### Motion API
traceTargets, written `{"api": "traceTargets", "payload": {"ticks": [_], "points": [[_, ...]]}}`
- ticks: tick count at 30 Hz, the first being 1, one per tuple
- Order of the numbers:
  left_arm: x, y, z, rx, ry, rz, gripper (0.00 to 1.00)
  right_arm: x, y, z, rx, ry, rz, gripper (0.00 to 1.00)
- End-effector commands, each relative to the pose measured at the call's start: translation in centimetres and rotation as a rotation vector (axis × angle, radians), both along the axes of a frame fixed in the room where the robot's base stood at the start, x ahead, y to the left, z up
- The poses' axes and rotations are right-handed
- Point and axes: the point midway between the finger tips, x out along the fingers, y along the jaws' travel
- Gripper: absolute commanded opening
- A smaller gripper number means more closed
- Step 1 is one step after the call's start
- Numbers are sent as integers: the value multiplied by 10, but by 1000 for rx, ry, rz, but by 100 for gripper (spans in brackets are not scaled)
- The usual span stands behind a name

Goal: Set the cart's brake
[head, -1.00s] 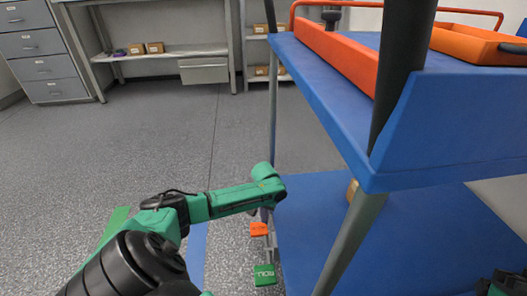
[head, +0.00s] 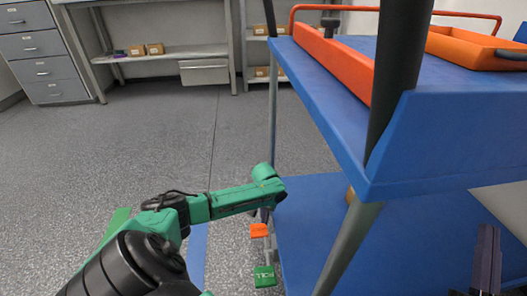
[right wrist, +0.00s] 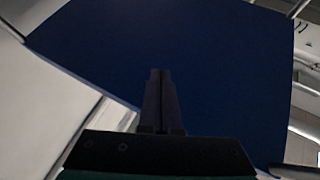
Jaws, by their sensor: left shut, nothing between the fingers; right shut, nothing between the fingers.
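The cart (head: 420,150) has a blue top shelf and a blue lower deck (head: 310,225). An orange pedal (head: 259,230) and a green pedal marked ROLL (head: 264,277) stick out low at the deck's left edge. My left gripper (head: 266,214) hangs below the green wrist, just above the orange pedal. Its fingertips are mostly hidden, and I cannot tell whether they touch the pedal. My right gripper (head: 487,265) is shut and empty at the lower right, in front of the cart. The right wrist view shows its fingers (right wrist: 161,100) together before a dark blue panel (right wrist: 190,55).
A dark upright post (head: 398,75) and grey legs support the cart's top shelf. Orange trays (head: 480,46) lie on it. Grey drawers (head: 43,60) and a workbench (head: 165,58) with small boxes stand at the back.

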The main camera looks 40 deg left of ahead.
Motion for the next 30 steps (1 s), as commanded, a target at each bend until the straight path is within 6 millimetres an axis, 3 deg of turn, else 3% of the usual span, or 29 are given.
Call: {"api": "traceTargets", "payload": {"ticks": [21,30], "points": [[0,0,6,0,0,0,0,-3,9,-77,-39,230,29,0],[0,0,6,0,0,0,0,-3,10,-84,-42,250,32,0]]}}
